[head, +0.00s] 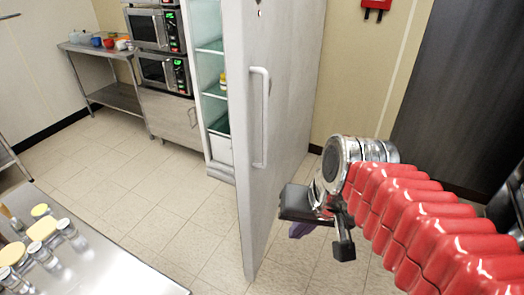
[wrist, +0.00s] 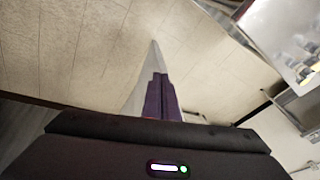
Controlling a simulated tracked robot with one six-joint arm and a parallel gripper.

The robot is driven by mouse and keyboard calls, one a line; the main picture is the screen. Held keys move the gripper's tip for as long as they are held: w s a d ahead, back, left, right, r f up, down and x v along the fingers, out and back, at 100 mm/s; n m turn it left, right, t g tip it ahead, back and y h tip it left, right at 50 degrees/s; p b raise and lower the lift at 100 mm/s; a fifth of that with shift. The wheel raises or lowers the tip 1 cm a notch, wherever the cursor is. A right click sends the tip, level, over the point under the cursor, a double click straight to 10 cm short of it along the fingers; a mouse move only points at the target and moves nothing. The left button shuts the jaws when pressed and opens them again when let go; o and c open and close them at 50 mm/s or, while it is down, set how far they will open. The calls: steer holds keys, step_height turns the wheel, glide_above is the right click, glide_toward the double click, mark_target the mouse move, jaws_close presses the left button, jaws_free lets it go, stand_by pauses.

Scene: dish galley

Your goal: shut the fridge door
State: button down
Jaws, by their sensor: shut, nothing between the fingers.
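The fridge door (head: 284,100) stands wide open in the head view, swung out toward me, with its outer face and upright handle (head: 259,117) showing. The fridge interior (head: 212,67) with its glass shelves shows to the left of the door. My gripper (head: 301,229) is low on the right, in front of the door's outer face. Its purple fingers (wrist: 159,97) are shut and empty in the wrist view. A pale narrow wedge, apparently the door (wrist: 151,72), lies beyond the fingertips. I cannot tell whether they touch it.
A steel counter (head: 128,270) with several jars is at the front left. Microwaves (head: 160,71) stand left of the fridge, and a steel side table (head: 108,92) holds coloured bowls. Tiled floor (head: 130,180) is clear between them. A dark panel (head: 452,90) stands at right.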

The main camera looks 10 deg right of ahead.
mark_target(250, 148)
steer(key=w+a+f+m+g+y, duration=0.2)
steer(key=w+m+y, duration=0.8)
steer(key=w, duration=0.5)
steer(key=w+d+f+m+t+y, duration=0.4)
steer(key=w+d+m+t, duration=0.2)
steer(key=w+d+m, duration=0.4)
steer(key=w+d, duration=0.2)
steer(key=shift+w+d+y, duration=0.15)
steer(key=shift+w+y, duration=0.15)
steer(key=shift+w, duration=0.1)
steer(key=x, duration=1.4)
steer(key=shift+w, duration=0.1)
